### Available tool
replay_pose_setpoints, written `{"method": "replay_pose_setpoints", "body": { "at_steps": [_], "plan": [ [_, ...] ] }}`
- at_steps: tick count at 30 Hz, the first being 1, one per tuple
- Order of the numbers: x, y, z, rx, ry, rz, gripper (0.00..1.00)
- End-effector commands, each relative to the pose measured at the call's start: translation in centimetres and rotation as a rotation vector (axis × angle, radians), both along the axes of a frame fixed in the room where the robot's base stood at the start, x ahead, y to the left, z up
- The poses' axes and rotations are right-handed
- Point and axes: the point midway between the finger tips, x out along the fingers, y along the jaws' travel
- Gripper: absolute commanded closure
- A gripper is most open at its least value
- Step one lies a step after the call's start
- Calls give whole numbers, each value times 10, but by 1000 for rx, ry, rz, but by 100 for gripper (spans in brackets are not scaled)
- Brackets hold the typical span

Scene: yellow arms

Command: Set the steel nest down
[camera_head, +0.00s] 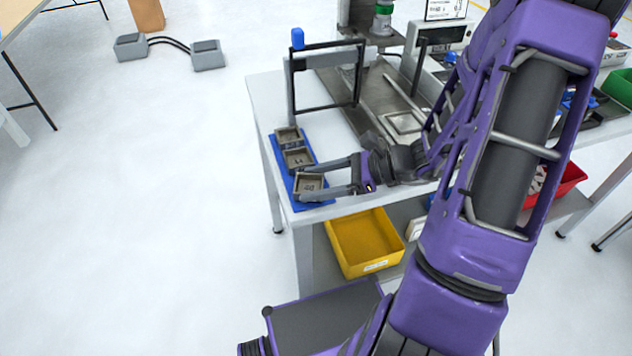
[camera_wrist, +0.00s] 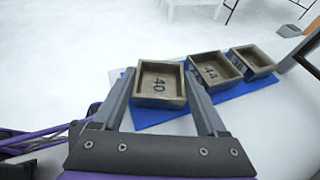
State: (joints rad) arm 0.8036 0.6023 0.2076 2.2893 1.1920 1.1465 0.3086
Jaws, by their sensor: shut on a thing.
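A square steel nest marked 40 (camera_wrist: 160,82) is between the two fingers of my gripper (camera_wrist: 157,88), and the gripper is shut on it. In the head view the same nest (camera_head: 309,183) is at the near end of a blue mat (camera_head: 320,199). It is over or on the mat; I cannot tell whether its underside touches. Two similar nests stand in a row beyond it on the mat: one marked 44 (camera_wrist: 214,71) in the middle and another (camera_wrist: 251,62) at the far end. My gripper (camera_head: 328,178) reaches in from the right in the head view.
The mat lies along the left edge of a white table (camera_head: 262,100). A black-framed gate with a blue knob (camera_head: 297,39) stands behind the nests. A yellow bin (camera_head: 366,243) sits below the table top. A metal plate (camera_head: 400,96) lies to the right.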

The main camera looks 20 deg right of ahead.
Motion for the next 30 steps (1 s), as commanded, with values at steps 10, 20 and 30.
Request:
{"method": "replay_pose_setpoints", "body": {
  "at_steps": [10,20,30],
  "plan": [
    [0,0,-2,0,0,-1,14],
    [0,0,0,0,0,-1,13],
    [-18,-46,23,-3,-2,-6,13]
  ]
}}
